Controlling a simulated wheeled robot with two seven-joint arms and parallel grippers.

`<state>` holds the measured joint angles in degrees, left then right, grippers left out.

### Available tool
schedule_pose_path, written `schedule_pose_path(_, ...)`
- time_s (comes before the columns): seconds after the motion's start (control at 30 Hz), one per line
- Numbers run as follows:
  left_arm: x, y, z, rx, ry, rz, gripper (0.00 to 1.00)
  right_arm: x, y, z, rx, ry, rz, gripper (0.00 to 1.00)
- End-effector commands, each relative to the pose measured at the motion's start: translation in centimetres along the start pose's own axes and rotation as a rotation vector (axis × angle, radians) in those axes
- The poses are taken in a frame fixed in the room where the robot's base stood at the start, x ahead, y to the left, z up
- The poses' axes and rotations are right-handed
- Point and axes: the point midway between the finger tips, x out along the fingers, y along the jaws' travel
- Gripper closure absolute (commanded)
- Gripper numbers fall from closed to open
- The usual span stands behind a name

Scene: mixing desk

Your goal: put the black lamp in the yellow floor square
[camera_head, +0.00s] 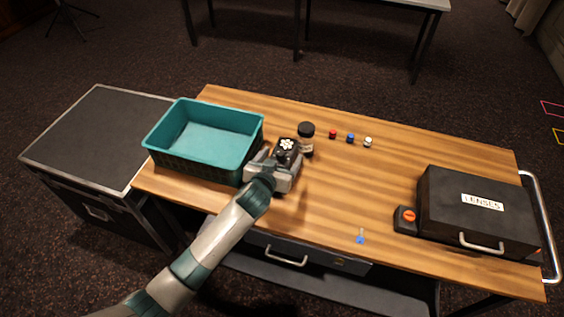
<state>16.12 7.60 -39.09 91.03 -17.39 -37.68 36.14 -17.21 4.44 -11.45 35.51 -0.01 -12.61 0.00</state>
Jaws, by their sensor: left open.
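The black lamp (287,147), a small black block with a white dotted face, stands on the wooden desk just right of the teal bin. My left gripper (276,163) is open right at the lamp, on its near side; its jaws hide the lamp's lower part. I cannot tell whether they touch it. The yellow floor square (559,136) shows only as a partial outline on the dark carpet at the right edge of the view. My right gripper is not in view.
The teal bin (175,154) is left of the gripper. A black-lidded jar (306,138) stands close behind the lamp. Several small coloured knobs, a black LENSES case (478,212) and a blue-headed key (361,237) are farther right. A pink floor square (552,108) lies beyond the yellow one.

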Motion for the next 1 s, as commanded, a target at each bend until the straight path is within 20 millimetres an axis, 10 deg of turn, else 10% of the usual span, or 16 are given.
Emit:
schedule_pose_path(0.7, 1.27, 0.03, 0.04, 0.0, 0.0, 0.001, 0.27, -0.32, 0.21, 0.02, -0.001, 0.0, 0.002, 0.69)
schedule_pose_path(1.0, 1.26, 0.03, 0.05, 0.0, 0.0, 0.001, 0.99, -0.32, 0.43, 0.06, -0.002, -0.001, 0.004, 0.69)
